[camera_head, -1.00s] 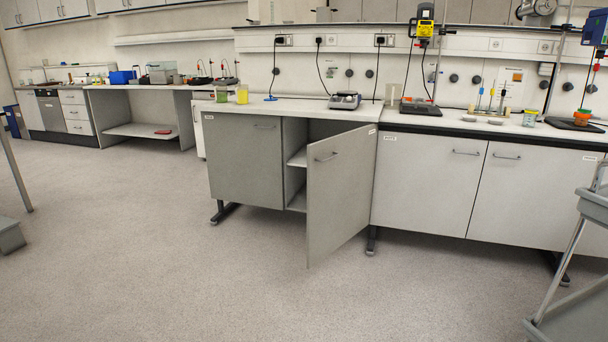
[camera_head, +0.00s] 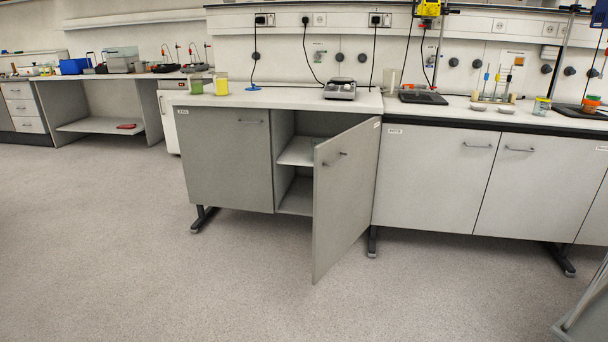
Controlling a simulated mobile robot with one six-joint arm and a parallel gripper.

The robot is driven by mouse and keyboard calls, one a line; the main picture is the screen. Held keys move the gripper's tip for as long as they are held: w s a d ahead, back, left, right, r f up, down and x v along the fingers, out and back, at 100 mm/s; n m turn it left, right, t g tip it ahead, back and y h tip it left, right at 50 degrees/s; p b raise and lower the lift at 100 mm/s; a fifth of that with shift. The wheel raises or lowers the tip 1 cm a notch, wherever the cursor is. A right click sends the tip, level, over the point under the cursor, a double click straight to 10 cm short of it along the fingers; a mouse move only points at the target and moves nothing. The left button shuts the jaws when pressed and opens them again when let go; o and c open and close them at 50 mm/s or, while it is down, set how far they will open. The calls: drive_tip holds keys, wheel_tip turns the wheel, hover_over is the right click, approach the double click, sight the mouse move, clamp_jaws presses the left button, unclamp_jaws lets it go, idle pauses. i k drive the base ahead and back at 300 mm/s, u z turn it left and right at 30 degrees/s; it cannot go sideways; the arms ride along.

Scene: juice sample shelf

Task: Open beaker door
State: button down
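A grey lab cabinet stands under the bench in the middle of the view. Its right door (camera_head: 340,200) is swung part way open toward me, hinged on its right side, with a bar handle (camera_head: 335,160) near its top. Behind it I see an inner shelf (camera_head: 297,152) and the cabinet floor; the door hides the right part of the inside. The left door (camera_head: 225,165) is shut. Small labels are on the doors, too small to read. My gripper is not in view.
To the right, closed white cabinet doors (camera_head: 430,180) continue under the bench. A grey cart (camera_head: 585,310) is cut off at the lower right corner. The floor (camera_head: 180,285) in front of the cabinet is clear. A balance (camera_head: 340,88) and yellow beaker (camera_head: 221,86) stand on the bench.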

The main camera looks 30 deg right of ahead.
sight(345, 165)
drive_tip(key=u, duration=0.05)
drive_tip(key=i, duration=0.75)
drive_tip(key=u, duration=0.55)
drive_tip(key=i, duration=0.55)
drive_tip(key=u, duration=0.3)
